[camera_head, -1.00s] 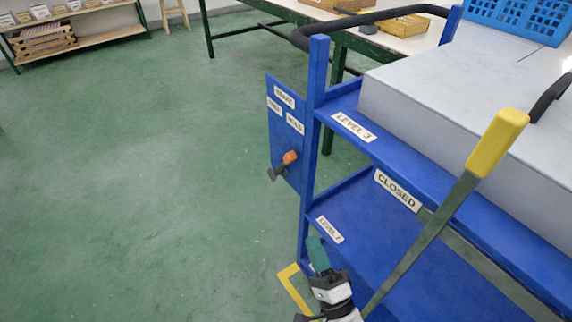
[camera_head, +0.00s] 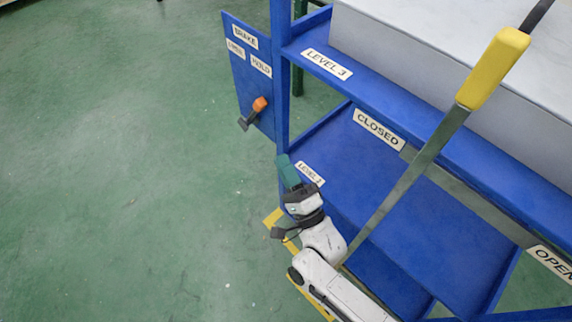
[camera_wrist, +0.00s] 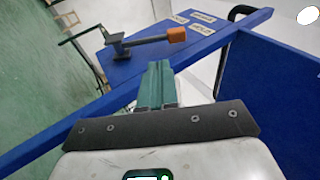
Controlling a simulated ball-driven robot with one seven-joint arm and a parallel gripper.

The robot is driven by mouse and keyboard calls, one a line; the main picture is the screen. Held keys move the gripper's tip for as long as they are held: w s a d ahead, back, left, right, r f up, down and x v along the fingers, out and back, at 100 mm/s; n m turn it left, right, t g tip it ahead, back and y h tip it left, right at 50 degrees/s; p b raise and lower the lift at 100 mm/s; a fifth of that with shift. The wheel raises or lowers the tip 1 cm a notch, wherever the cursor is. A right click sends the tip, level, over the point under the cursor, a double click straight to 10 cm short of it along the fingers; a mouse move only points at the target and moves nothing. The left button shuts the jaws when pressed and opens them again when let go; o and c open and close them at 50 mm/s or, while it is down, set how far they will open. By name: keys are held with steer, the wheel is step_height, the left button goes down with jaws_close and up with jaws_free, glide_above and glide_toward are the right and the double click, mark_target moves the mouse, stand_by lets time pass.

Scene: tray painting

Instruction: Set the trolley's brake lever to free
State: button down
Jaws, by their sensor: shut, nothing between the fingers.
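The brake lever shows its orange knob (camera_head: 260,104) and dark arm on the blue brake panel (camera_head: 244,72) at the trolley's left end. The knob points up and right, toward the HOLD label (camera_head: 261,67); the FREE label (camera_head: 235,47) is left of that. In the wrist view the lever's orange knob (camera_wrist: 177,34) is just beyond and right of my fingertips, its dark pivot to the left. My gripper (camera_head: 284,162), with green fingers, is shut and empty, below and right of the lever in the head view, near the trolley's left post. It appears apart from the lever.
The blue trolley (camera_head: 316,38) has shelves labelled LEVEL 3 and LEVEL 2. A long lever with a yellow grip (camera_head: 492,68) crosses its front between CLOSED and OPEN labels, right of my arm. A grey block (camera_head: 400,50) lies on top. The green floor left of the panel is clear.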

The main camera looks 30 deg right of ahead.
mark_target(258, 112)
steer(key=x, duration=1)
steer(key=shift+w+r, duration=0.15)
steer(key=shift+w, duration=0.05)
steer(key=shift+r, duration=0.15)
steer(key=r+g+p, duration=0.1)
steer(key=p, duration=0.3)
steer(key=w+r+g+p, duration=0.1)
steer(key=p, duration=0.4)
steer(key=shift+w+a+r+n+g+y, duration=0.2)
steer(key=shift+w+n+g+y, duration=0.1)
steer(key=shift+n+y, duration=0.1)
steer(key=w+g+p, duration=0.1)
steer(key=p, duration=0.5)
steer(key=shift+r+g, duration=0.3)
steer(key=shift+r, duration=0.05)
steer(key=g+p, duration=0.1)
steer(key=p, duration=0.3)
steer(key=shift+w+a+n, duration=0.1)
steer(key=shift+w+n, duration=0.2)
steer(key=shift+w, duration=0.05)
steer(key=shift+w+p, duration=0.15)
steer(key=shift+p, duration=0.6)
steer(key=shift+w+a+f+g+p, duration=0.1)
steer(key=shift+g+p, duration=0.3)
steer(key=shift+p, duration=0.1)
steer(key=shift+f, duration=0.1)
